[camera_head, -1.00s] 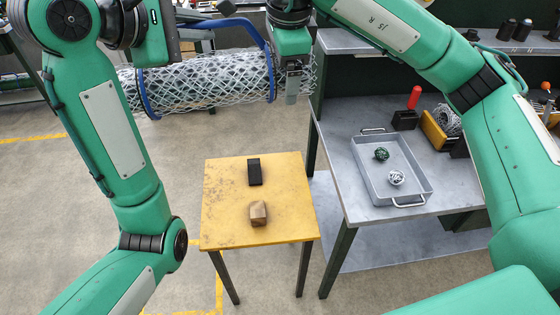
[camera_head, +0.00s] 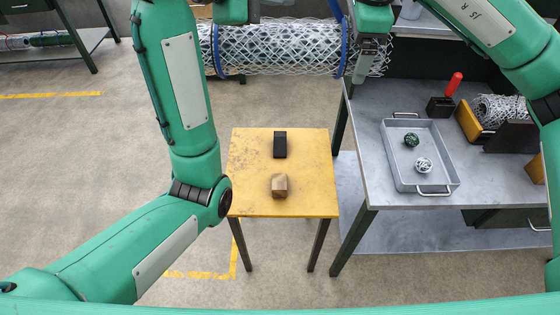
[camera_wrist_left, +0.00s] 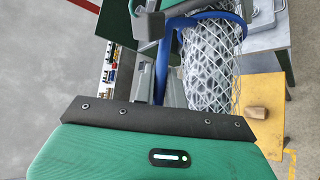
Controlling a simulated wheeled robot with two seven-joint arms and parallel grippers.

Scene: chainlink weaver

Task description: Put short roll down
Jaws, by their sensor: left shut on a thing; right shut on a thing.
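A silvery wire-mesh roll (camera_head: 290,48) with blue hoops (camera_head: 344,45) hangs level across the top of the head view, clear of the floor. My right gripper (camera_head: 368,58) is shut at the roll's right end, by the right hoop. My left gripper (camera_wrist_left: 163,60) is shut on the blue hoop in the left wrist view, where the mesh (camera_wrist_left: 208,62) runs away from it. The left fingertips are cut off in the head view. A small yellow table (camera_head: 300,200) stands below the roll, nearer to me.
A black block (camera_head: 280,144) and a wooden block (camera_head: 279,185) stand on the yellow table. A grey workbench (camera_head: 385,220) at the right holds a tray (camera_head: 436,181) with a green and a white ball, and another mesh roll (camera_head: 498,108). Floor at left is open.

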